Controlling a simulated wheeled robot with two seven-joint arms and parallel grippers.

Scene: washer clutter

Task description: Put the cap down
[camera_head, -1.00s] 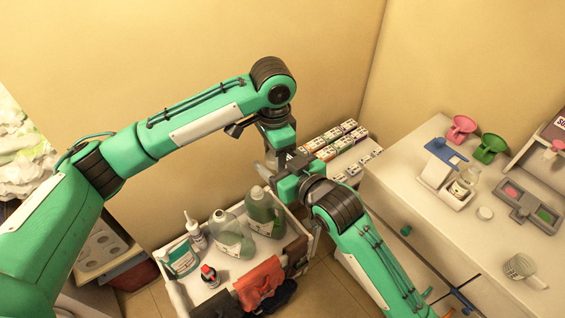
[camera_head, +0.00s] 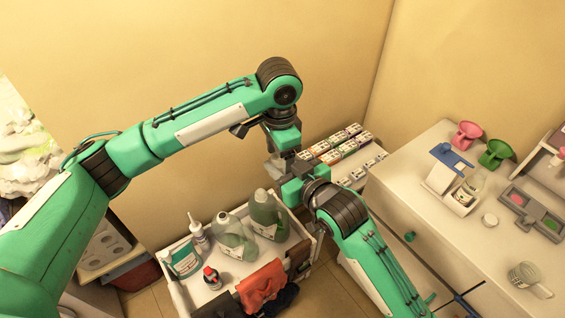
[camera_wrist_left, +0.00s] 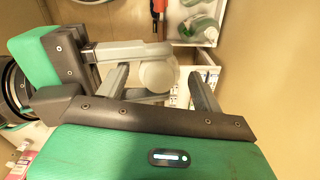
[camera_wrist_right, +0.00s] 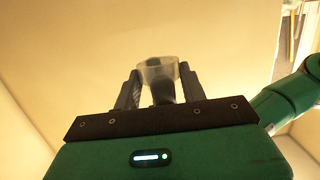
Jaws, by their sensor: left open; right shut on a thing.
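A pale, translucent cup-shaped cap (camera_wrist_right: 158,71) is between the fingertips of my right gripper (camera_wrist_right: 160,86), which is shut on it. In the left wrist view the cap (camera_wrist_left: 158,75) shows as a round whitish end. My left gripper (camera_wrist_left: 160,88) is open, with one finger on each side of the cap. I cannot tell whether its fingers touch it. In the head view, my left gripper (camera_head: 280,160) and right gripper (camera_head: 287,180) meet above the trolley's far end, and the arms mostly hide the cap.
A white trolley (camera_head: 178,300) below holds a jug (camera_head: 232,240), another jug (camera_head: 266,213), bottles and a red cloth (camera_head: 262,287). Boxes (camera_head: 340,146) stand behind the grippers. A white cabinet (camera_head: 455,235) at right holds a pink scoop (camera_head: 466,134), a green scoop (camera_head: 495,152) and a clear cup (camera_head: 522,275).

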